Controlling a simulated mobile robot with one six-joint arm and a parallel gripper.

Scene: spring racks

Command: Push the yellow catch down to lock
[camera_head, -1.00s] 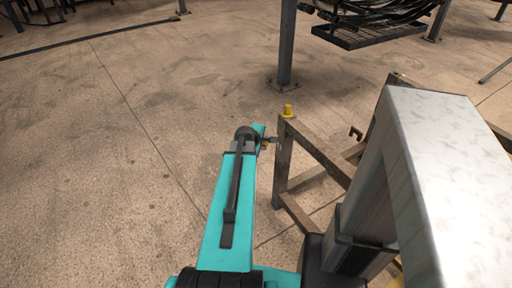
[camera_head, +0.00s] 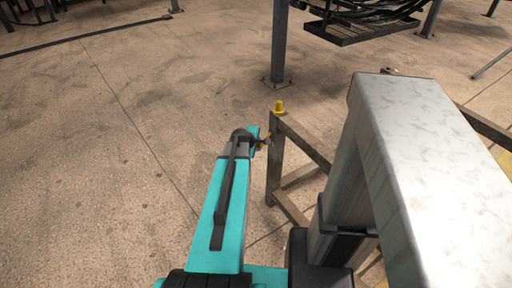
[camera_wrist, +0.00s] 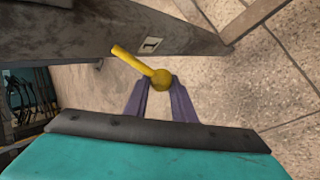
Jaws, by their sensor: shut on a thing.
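The yellow catch (camera_wrist: 133,60) is a short bar with a round knob at its end, beside the rack's dark metal beam in the wrist view. The bar slants from the beam at upper left down to the knob. My gripper (camera_wrist: 162,83) has its two purple fingers shut on the knob. In the head view my gripper (camera_head: 264,143) is small, at the end of my teal arm, close against the rack's near-left post (camera_head: 274,160). The catch is mostly hidden there, with only a speck of yellow at the fingers.
A yellow cap (camera_head: 279,107) sits on top of the rack's corner post. A label marked 1 (camera_wrist: 150,45) is on the beam. A grey upright (camera_head: 279,45) and a black tray of cables (camera_head: 345,38) stand behind. The concrete floor (camera_head: 90,180) at left is open.

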